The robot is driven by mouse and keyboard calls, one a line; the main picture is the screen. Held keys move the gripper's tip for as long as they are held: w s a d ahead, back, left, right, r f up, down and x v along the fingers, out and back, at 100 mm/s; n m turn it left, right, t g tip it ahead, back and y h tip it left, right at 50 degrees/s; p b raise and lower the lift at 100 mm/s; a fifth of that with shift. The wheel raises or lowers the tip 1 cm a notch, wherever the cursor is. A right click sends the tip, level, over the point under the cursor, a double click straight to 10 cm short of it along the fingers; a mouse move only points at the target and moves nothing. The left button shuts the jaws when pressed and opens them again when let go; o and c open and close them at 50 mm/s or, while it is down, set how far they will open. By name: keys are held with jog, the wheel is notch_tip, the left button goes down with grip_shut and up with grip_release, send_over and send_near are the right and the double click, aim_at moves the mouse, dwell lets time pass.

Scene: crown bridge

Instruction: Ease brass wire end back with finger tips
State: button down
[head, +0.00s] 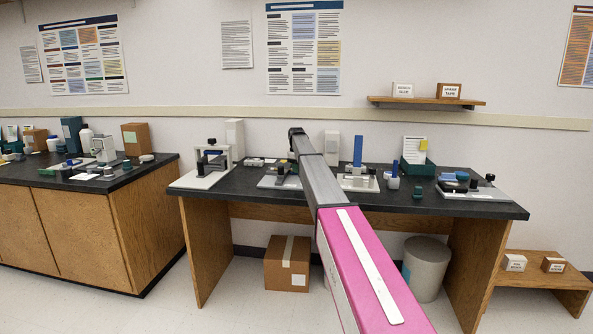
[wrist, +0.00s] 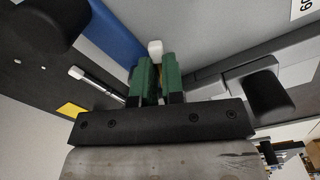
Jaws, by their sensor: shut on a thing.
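My gripper (wrist: 159,62) shows in the wrist view with two green fingers close together and a narrow gap between them. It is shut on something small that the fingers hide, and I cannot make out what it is. A small white block (wrist: 155,48) shows just beyond the fingertips; I cannot tell whether they touch it. I cannot pick out the brass wire end in either view. In the head view my arm reaches over the middle of the dark-topped bench (head: 455,203), and the fingers are not visible there.
Around the fingers in the wrist view are a blue bar (wrist: 117,35), a white-tipped rod (wrist: 88,80) and a grey bar (wrist: 220,78). In the head view the bench also holds a white-based device (head: 207,177) at left and a blue upright (head: 358,150) right of my arm.

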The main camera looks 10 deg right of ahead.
dwell(0.4)
jog(key=c, duration=1.5)
grip_release()
jog(key=shift+r, duration=0.1)
